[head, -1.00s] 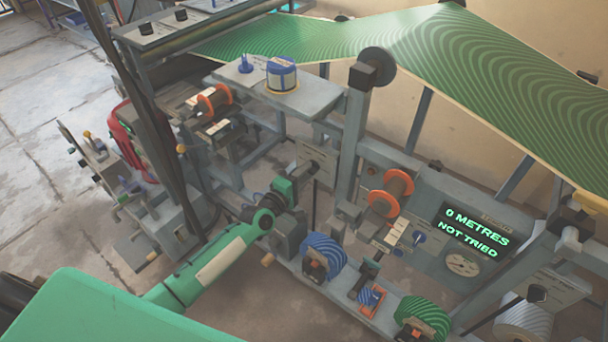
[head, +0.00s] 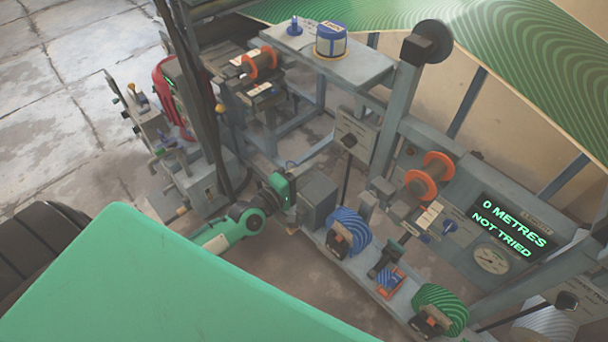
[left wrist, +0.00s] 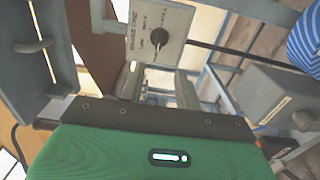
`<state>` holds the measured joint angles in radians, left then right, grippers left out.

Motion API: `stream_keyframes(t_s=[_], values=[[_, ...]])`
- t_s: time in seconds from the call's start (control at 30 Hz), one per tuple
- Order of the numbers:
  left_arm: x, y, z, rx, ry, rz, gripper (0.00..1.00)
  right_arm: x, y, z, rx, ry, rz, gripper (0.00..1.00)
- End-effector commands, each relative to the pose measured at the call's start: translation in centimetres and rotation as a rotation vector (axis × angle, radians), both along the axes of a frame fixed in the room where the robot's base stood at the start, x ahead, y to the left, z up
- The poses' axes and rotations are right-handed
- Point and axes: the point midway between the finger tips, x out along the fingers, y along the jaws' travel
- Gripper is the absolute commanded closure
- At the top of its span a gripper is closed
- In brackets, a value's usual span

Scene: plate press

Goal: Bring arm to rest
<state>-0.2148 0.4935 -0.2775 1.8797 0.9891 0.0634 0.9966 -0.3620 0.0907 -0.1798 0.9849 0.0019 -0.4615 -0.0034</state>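My left arm (head: 222,232) comes in low from the left in the head view. Its gripper (head: 290,170) is beside the grey machine frame, apart from a pale panel (head: 357,130) with a black knob (head: 349,141). In the left wrist view the two grey fingers (left wrist: 158,82) stand apart with nothing visible between them, below the panel (left wrist: 150,15) and its knob (left wrist: 158,37). My right gripper is not in view.
A grey box (head: 317,200), a blue striped roller (head: 350,228) and a green striped roller (head: 441,305) stand right of the gripper. A display (head: 512,228) reads "0 METRES NOT TRIED". A dark post (head: 200,100) rises at left. Bare floor (head: 75,100) lies farther left.

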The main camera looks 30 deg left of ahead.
Motion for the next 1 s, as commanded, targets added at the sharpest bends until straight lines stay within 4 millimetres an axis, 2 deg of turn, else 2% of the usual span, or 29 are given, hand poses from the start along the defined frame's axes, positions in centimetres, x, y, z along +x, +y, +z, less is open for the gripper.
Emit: stream_keyframes(t_s=[0.2, 0.73, 0.77, 0.87, 0.97, 1.0], values=[[-0.8, 0.3, 0.0, 0.0, 0.0, 0.0, 0.66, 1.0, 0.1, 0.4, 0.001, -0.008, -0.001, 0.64], [-0.8, 0.4, -0.4, 0.012, 0.005, 0.004, 0.66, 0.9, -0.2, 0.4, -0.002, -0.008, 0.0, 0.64], [-0.8, 0.5, -0.9, 0.027, 0.01, 0.007, 0.66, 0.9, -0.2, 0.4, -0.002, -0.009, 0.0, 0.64], [-0.9, 1.3, -4.2, 0.126, 0.05, 0.025, 0.66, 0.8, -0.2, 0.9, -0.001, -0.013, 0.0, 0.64], [-1.7, 2.7, -10.0, 0.307, 0.123, 0.039, 0.66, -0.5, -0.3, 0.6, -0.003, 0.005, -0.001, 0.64], [-2.4, 3.3, -12.9, 0.393, 0.162, 0.037, 0.66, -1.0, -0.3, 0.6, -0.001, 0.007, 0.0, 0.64]])
